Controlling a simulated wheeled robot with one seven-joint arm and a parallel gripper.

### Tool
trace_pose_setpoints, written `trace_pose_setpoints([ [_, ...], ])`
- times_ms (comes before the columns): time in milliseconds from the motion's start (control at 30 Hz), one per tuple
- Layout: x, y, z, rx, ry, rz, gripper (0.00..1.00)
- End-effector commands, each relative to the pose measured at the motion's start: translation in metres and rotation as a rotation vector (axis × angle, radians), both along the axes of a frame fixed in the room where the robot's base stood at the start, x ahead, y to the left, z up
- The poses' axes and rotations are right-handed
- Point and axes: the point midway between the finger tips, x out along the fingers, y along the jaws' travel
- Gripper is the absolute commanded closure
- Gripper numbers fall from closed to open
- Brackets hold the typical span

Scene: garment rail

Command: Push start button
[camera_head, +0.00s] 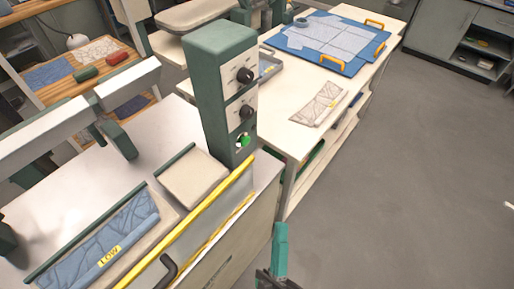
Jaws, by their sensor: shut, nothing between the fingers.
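The green start button (244,141) sits low on the front face of a tall dark green control box (216,75). Two black knobs, an upper one (245,75) and a lower one (246,112), are above it on pale panels. My gripper (280,243) shows at the bottom edge, right of centre, as a teal upright part above dark links. It is shut and empty. It appears below and to the right of the button in the picture, clearly apart from it. Its lower part is cut off by the frame.
A yellow bar (200,210) runs along the machine's front edge, with a black handle (163,270) near its lower end. Blue cloth marked LOW (105,250) lies at the left. A white table (290,115) stands behind. Grey floor (410,190) at the right is clear.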

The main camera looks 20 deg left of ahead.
Motion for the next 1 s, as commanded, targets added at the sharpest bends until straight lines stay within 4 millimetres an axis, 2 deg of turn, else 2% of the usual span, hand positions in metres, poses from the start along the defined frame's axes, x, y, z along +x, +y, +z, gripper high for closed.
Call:
trace_pose_setpoints([
  [100, 0.021, 0.014, 0.021, -0.22, -0.186, -0.015, 1.0],
  [233, 0.04, 0.03, 0.034, -0.462, -0.373, -0.031, 1.0],
  [500, 0.087, 0.05, 0.035, -0.97, -0.721, -0.055, 1.0],
  [667, 0.121, 0.045, 0.025, -1.264, -0.894, -0.049, 1.0],
  [800, 0.147, 0.03, 0.017, -1.481, -1.007, -0.029, 1.0],
  [1000, 0.17, 0.01, 0.01, -1.663, -1.09, 0.006, 1.0],
])
